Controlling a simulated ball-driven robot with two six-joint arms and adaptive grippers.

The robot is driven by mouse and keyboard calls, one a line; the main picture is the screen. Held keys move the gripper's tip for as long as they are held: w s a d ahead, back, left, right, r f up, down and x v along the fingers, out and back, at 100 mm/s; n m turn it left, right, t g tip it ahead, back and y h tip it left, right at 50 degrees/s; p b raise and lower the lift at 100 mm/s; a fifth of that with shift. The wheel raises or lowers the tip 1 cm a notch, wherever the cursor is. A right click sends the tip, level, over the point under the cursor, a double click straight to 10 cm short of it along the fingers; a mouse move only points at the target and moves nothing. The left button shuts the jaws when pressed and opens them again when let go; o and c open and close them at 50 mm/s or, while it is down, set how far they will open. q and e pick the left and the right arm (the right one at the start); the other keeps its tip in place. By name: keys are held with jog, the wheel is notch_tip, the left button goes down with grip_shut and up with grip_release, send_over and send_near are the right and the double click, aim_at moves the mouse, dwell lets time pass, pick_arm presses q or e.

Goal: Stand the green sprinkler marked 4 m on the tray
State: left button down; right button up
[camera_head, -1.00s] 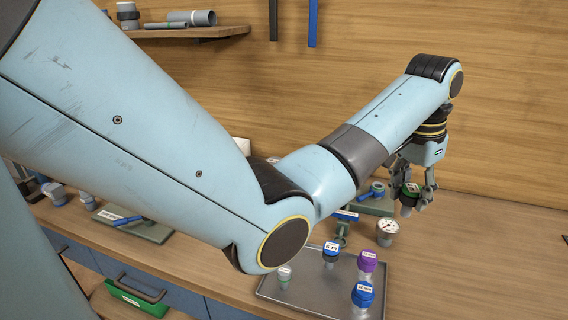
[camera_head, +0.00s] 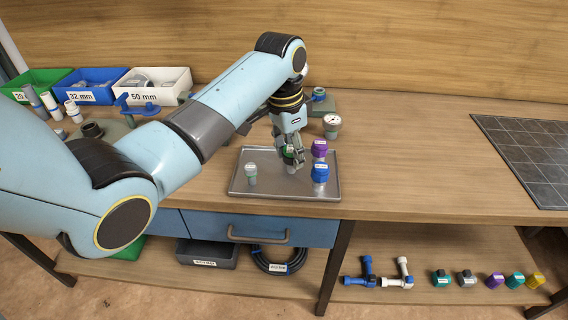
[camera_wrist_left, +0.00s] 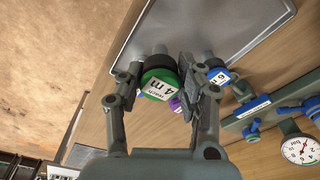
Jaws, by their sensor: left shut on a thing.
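The green sprinkler (camera_head: 288,150) is held between the fingers of my left gripper (camera_head: 290,160), over the middle of the grey metal tray (camera_head: 243,190). The left wrist view shows its green cap (camera_wrist_left: 158,84), with the label "4 m", between the two fingers (camera_wrist_left: 158,98). Its lower end is partly hidden, and I cannot tell whether it touches the tray (camera_wrist_left: 235,28). My right gripper is out of view.
On the tray stand a grey-green sprinkler (camera_head: 251,174) at left, and a purple one (camera_head: 319,149) and a blue one (camera_head: 320,172) at right. A blue-capped sprinkler (camera_wrist_left: 217,76) is close beside the finger in the wrist view. A gauge (camera_head: 332,122) stands behind the tray.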

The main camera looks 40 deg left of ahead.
pick_arm(q)
jog(key=shift+s+a+f, duration=0.15)
jog(key=shift+a+f, duration=0.35)
jog(key=shift+a, duration=0.2)
notch_tip(320, 180, down, 3)
jog(key=shift+f, duration=0.55)
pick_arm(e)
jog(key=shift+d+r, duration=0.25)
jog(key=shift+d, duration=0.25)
pick_arm(q)
jog(key=shift+f, duration=0.1)
jog(key=c, duration=0.9)
grip_release()
jog(key=shift+o, duration=0.2)
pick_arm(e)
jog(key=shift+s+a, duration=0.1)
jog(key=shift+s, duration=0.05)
pick_arm(q)
jog(key=shift+r, duration=0.5)
notch_tip(320, 180, up, 11)
jog(key=s, duration=0.1)
jog(key=shift+s+a, duration=0.15)
jog(key=shift+a, duration=0.2)
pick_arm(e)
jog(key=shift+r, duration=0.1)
